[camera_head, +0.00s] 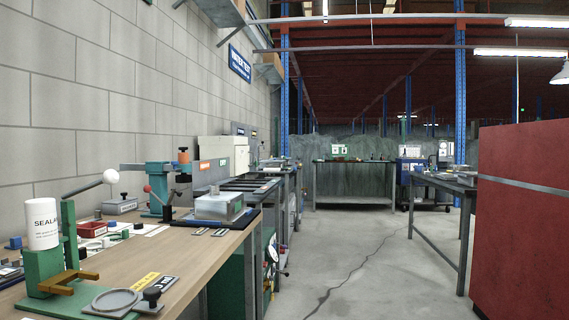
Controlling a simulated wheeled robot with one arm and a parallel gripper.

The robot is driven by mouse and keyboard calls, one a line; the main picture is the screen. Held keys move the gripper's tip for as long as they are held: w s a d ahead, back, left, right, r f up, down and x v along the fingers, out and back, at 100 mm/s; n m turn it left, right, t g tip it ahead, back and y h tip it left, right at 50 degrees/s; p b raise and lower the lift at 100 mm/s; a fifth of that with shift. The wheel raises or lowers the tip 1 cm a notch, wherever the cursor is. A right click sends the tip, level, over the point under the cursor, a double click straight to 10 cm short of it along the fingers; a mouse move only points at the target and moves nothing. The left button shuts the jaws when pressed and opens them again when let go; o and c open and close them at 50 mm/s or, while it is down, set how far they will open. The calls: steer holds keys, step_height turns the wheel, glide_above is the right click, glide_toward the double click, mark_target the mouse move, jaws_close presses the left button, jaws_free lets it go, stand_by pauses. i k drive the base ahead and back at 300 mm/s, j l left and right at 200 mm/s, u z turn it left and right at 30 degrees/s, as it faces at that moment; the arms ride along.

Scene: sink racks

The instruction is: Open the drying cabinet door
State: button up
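No cabinet in view can be surely read as the drying cabinet. A pale box-shaped unit (221,148) stands against the left wall beyond the workbench, and no door or handle on it can be made out. A large red cabinet or panel (522,220) with a grey band fills the right edge; I cannot tell whether it has a door. My gripper is not in view.
A wooden-topped workbench (190,262) at the left holds a white canister (41,223), a teal press (157,186) and a metal box (219,205). A grey table (440,184) stands at right. Cracked concrete floor (365,250) between them is clear.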

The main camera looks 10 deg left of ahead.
mark_target(241, 153)
steer(key=i+u, duration=0.35)
steer(key=i, duration=4.1)
steer(key=i+u, duration=0.1)
steer(key=i, duration=0.55)
steer(key=i+l, duration=0.15)
steer(key=i, duration=0.5)
steer(key=i+l+u, duration=0.15)
steer(key=i, duration=0.55)
